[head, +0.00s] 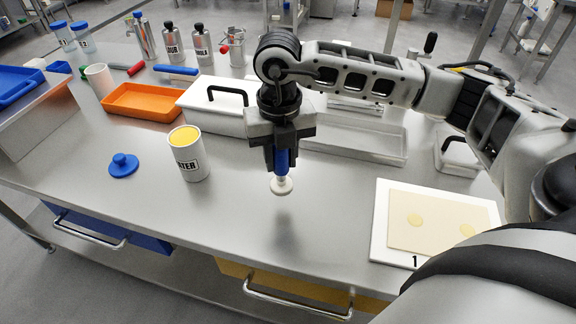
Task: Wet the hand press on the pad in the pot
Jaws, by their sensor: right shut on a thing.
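My right gripper (281,140) is shut on the hand press, holding it upright with its blue handle between the fingers. The round pale foot of the hand press (282,185) points down and hangs above the bare steel table. The pot (191,161) is a white can with black lettering, partly turned away, standing to the left of the press. The yellow pad (184,136) shows inside the open top of the pot. The press is apart from the pot. My left gripper is not in view.
A blue knobbed lid (123,164) lies left of the pot. Behind are an orange tray (147,100) and a white box with a black handle (216,108). A white board (379,225) with a dough sheet (440,222) lies at right. The table's front middle is clear.

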